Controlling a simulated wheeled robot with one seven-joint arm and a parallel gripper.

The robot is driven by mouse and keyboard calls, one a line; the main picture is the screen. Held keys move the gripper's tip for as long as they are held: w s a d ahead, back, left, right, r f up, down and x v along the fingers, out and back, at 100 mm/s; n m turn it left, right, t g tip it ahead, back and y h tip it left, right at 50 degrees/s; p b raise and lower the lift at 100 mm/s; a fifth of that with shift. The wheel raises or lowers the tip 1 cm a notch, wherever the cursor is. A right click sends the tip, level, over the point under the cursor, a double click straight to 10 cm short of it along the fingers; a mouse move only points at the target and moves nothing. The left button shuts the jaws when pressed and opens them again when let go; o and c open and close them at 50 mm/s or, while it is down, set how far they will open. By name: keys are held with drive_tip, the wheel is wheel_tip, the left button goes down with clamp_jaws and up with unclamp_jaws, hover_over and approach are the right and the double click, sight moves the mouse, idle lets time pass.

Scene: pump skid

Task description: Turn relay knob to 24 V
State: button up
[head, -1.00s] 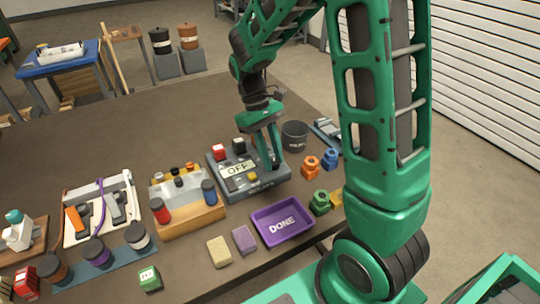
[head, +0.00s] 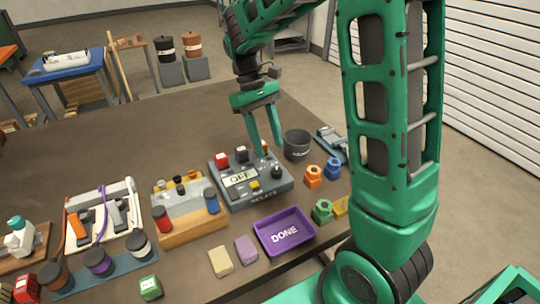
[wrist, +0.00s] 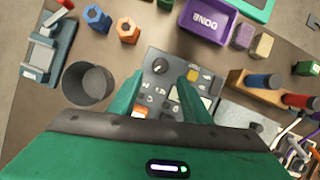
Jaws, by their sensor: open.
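The grey relay box (head: 231,197) stands on the brown table, with the word OFF on its display (head: 240,178). Its round black knob (head: 277,172) is on the right part of the top; in the wrist view the knob (wrist: 160,66) shows clear of both fingers. Which mark it points to is too small to read. The box also carries a red button, a black button and a yellow button (head: 255,186). My gripper (head: 267,149) is open and empty above the back of the box, fingers pointing down, apart from the knob.
A dark grey cup (head: 297,145) stands right behind the box. Orange and blue hex pieces (head: 314,177) stand to its right. A purple DONE tray (head: 284,231) lies in front. A wooden block with red and blue cylinders (head: 190,232) is on the left.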

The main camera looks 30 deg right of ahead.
drive_tip(key=v, duration=0.3)
drive_tip(key=shift+w+r, duration=0.1)
drive_tip(key=shift+r, duration=0.1)
idle(0.3)
drive_tip(key=s+d+r+m+t, duration=0.2)
drive_tip(key=s+d+m, duration=0.3)
drive_tip(key=s+d, duration=0.65)
drive_tip(key=s+f+m+t+y, duration=0.1)
drive_tip(key=s+f+m+t, duration=0.1)
drive_tip(key=s, duration=1.1)
drive_tip(key=shift+s+d+f+m, duration=0.35)
drive_tip(key=shift+f+m, duration=0.3)
drive_tip(key=shift+m, duration=0.45)
